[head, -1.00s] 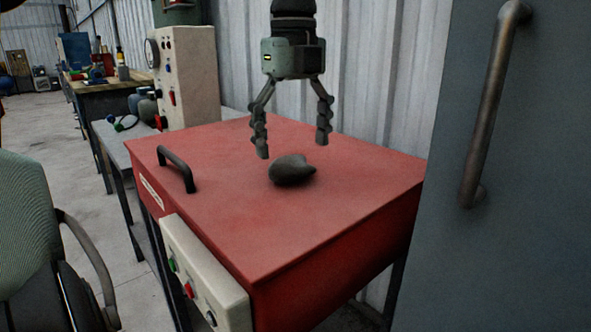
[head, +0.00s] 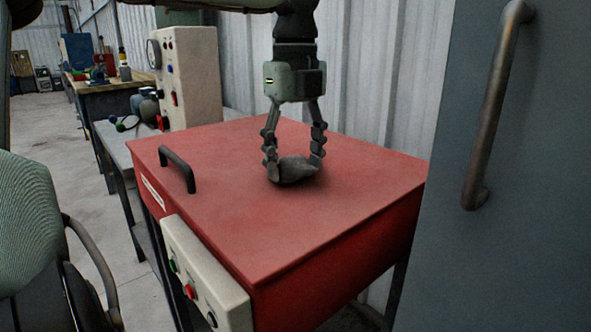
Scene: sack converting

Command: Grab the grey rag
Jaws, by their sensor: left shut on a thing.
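The grey rag (head: 296,170) is a small crumpled lump on the red lid (head: 240,225) of a box-like machine, in the middle of the head view. My left gripper (head: 294,166) points straight down over it. Its two fingers are shut on the rag, one at each side, and the rag still appears to rest on the lid. The fingertips are partly hidden against the rag. My right gripper is not in view.
A black handle (head: 177,169) stands up from the lid's left side. A control box (head: 203,275) with buttons is on the machine's front. A grey door with a long handle (head: 496,105) is close on the right. A chair (head: 45,235) is at the left.

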